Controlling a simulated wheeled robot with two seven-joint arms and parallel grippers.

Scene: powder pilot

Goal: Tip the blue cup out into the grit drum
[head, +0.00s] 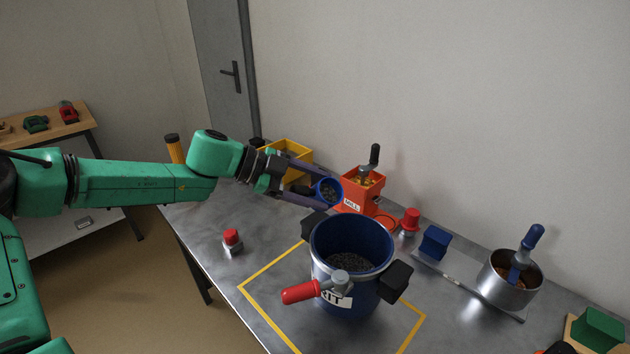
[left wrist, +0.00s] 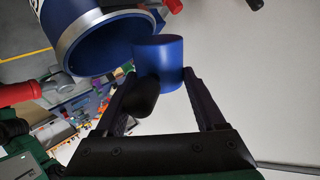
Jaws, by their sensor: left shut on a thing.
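The blue cup (head: 321,188) is held in my left gripper (head: 325,193), above the table and behind the drum. The grit drum (head: 345,296) is a dark blue bucket with a pale rim, black side grips and a partly hidden label, and dark grit lies inside. My right gripper is out of view.
An orange mill (head: 352,196) and a yellow bin (head: 298,155) stand behind the cup. A red-handled fitting (head: 303,291) sticks out at the drum's front. A steel pot (head: 507,285) with a blue-handled scoop stands right. A red-capped piece (head: 232,241) sits left; the table around it is clear.

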